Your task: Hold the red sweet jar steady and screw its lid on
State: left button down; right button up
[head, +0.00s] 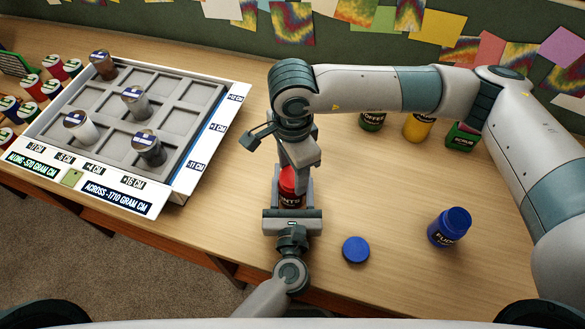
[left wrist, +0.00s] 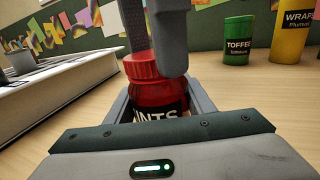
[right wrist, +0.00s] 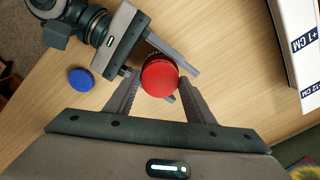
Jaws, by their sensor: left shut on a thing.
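The red sweet jar (head: 289,192) stands upright on the wooden table, its label ending in "NTS" (left wrist: 160,112). My left gripper (head: 289,190) is shut on the jar body from the near side; its fingers flank the jar in the left wrist view (left wrist: 160,100). The red lid (right wrist: 160,76) sits on top of the jar and looks level; how far it is threaded I cannot tell. My right gripper (right wrist: 160,82) points down from above with its fingers on either side of the lid. The fingers look open, with little room beside the lid.
A blue lid (head: 355,250) lies on the table, and a blue jar (head: 450,228) stands right of it. Green toffee (head: 372,121) and yellow (head: 417,127) jars stand behind my right arm. A grid tray (head: 205,150) with several weights fills the left.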

jog(key=shift+c, duration=1.2)
jog(key=shift+m, duration=0.9)
jog(key=o, duration=1.2)
jog(key=shift+o, duration=0.2)
jog(key=shift+r, duration=0.15)
notch_tip(320, 180, up, 12)
pick_arm(q)
jog(key=c, duration=0.8)
grip_release()
jog(key=shift+o, duration=0.2)
